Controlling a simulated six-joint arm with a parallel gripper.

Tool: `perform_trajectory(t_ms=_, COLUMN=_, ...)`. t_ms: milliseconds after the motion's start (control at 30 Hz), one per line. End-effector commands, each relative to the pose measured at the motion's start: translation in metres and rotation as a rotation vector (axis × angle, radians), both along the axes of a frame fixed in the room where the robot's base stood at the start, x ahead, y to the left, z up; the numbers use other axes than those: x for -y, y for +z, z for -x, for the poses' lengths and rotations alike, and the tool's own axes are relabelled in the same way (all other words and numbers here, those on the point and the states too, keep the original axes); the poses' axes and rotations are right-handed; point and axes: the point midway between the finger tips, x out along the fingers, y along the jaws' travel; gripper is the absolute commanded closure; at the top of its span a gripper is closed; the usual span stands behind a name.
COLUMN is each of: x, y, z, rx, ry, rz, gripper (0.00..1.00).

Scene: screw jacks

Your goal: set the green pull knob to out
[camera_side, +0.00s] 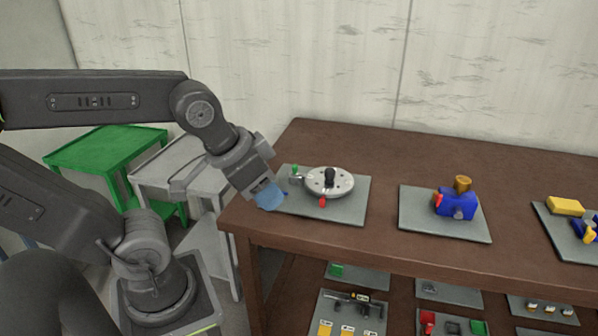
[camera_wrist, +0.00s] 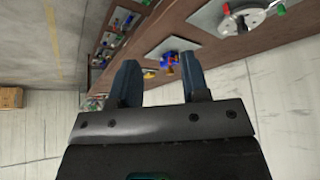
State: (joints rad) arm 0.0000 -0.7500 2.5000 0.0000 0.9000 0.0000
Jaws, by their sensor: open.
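The green pull knob (camera_side: 295,169) is small and stands at the left of a round grey disc fixture (camera_side: 343,188) on a grey plate (camera_side: 345,213). In the wrist view a green spot, likely the knob (camera_wrist: 226,8), shows at the upper right beside the disc (camera_wrist: 255,10). How far out the knob is, I cannot tell. My gripper (camera_side: 272,199) is at the left edge of the plate, left of and in front of the knob, apart from it. Its two fingers (camera_wrist: 160,85) are spread with nothing between them.
The disc carries a black knob (camera_side: 329,176) and a red handle (camera_side: 322,202). A blue block with an orange top (camera_side: 456,203) sits on another plate to the right, and yellow and blue parts (camera_side: 566,206) lie farther right. The brown table (camera_side: 385,160) has bare room between plates.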

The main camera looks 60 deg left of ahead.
Motion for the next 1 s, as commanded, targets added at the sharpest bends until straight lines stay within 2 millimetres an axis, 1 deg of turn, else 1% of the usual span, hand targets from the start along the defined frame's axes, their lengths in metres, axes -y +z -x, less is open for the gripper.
perform_trajectory(t_ms=200, x=0.000, y=0.000, z=0.000, rx=0.000, ry=0.000, rz=0.000, gripper=0.58)
perform_trajectory(t_ms=233, x=0.000, y=0.000, z=0.000, rx=0.000, ry=0.000, rz=0.000, gripper=0.56)
perform_trajectory(t_ms=267, x=0.000, y=0.000, z=0.000, rx=-0.001, ry=0.001, rz=0.000, gripper=0.56)
perform_trajectory(t_ms=333, x=-0.002, y=0.003, z=-0.005, rx=-0.006, ry=0.016, rz=0.003, gripper=0.56)
perform_trajectory(t_ms=433, x=-0.011, y=0.011, z=-0.021, rx=-0.035, ry=0.069, rz=0.012, gripper=0.56)
perform_trajectory(t_ms=467, x=-0.015, y=0.014, z=-0.029, rx=-0.047, ry=0.094, rz=0.016, gripper=0.56)
perform_trajectory(t_ms=533, x=-0.028, y=0.022, z=-0.050, rx=-0.081, ry=0.163, rz=0.030, gripper=0.56)
perform_trajectory(t_ms=633, x=-0.054, y=0.031, z=-0.087, rx=-0.135, ry=0.281, rz=0.055, gripper=0.56)
perform_trajectory(t_ms=700, x=-0.076, y=0.033, z=-0.111, rx=-0.173, ry=0.364, rz=0.075, gripper=0.56)
perform_trajectory(t_ms=767, x=-0.097, y=0.033, z=-0.131, rx=-0.204, ry=0.435, rz=0.091, gripper=0.56)
perform_trajectory(t_ms=800, x=-0.111, y=0.031, z=-0.144, rx=-0.224, ry=0.483, rz=0.103, gripper=0.56)
perform_trajectory(t_ms=867, x=-0.135, y=0.026, z=-0.163, rx=-0.254, ry=0.554, rz=0.121, gripper=0.56)
perform_trajectory(t_ms=900, x=-0.152, y=0.022, z=-0.174, rx=-0.274, ry=0.600, rz=0.133, gripper=0.56)
perform_trajectory(t_ms=967, x=-0.179, y=0.013, z=-0.189, rx=-0.303, ry=0.672, rz=0.152, gripper=0.56)
perform_trajectory(t_ms=1000, x=-0.197, y=0.006, z=-0.198, rx=-0.323, ry=0.719, rz=0.165, gripper=0.56)
